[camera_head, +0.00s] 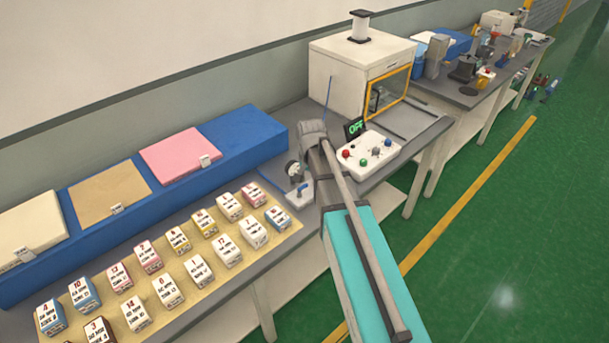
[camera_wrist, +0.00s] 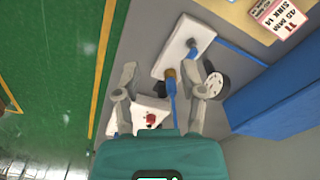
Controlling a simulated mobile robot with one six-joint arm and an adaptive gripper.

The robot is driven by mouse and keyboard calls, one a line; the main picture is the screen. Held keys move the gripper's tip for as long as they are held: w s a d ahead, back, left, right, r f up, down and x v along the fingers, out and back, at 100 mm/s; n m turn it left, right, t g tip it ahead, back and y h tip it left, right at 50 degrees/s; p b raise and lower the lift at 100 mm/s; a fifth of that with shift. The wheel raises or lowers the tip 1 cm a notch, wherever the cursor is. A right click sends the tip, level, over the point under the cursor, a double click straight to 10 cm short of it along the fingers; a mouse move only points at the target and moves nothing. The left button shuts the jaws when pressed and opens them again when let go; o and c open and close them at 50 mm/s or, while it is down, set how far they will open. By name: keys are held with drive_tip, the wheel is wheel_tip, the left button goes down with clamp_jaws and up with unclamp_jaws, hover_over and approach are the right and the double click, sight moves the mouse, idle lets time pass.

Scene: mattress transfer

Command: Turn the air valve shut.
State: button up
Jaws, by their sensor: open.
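The air valve has a white base plate (camera_head: 299,194) on the grey bench, with a blue lever (camera_head: 303,188) and a round gauge (camera_head: 293,169) beside it. In the wrist view the plate (camera_wrist: 184,46) lies ahead, with a brass fitting and the blue lever (camera_wrist: 171,98) pointing back towards my gripper. My gripper (camera_wrist: 166,82) is open, its two grey fingers spread on either side of the lever. The gauge (camera_wrist: 216,86) is close to the right finger. I see no clear contact with the lever. In the head view my own arm covers much of the gripper.
A white control box (camera_head: 368,152) with coloured knobs and a display reading OFF (camera_head: 355,127) stands close to the right. A white cabinet (camera_head: 358,65) is behind it. Labelled blocks on a tan mat (camera_head: 195,262) and a long blue stand (camera_head: 245,140) lie to the left.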

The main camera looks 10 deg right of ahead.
sight(305, 185)
drive_tip(key=w+m, duration=0.5)
drive_tip(key=w, duration=0.6)
drive_tip(key=shift+d+r+m, duration=0.3)
drive_tip(key=shift+r, duration=0.1)
drive_tip(key=shift+f, duration=0.25)
wheel_tip(305, 185, down, 13)
drive_tip(key=b, duration=1.3)
drive_tip(key=shift+f, duration=0.15)
clamp_jaws()
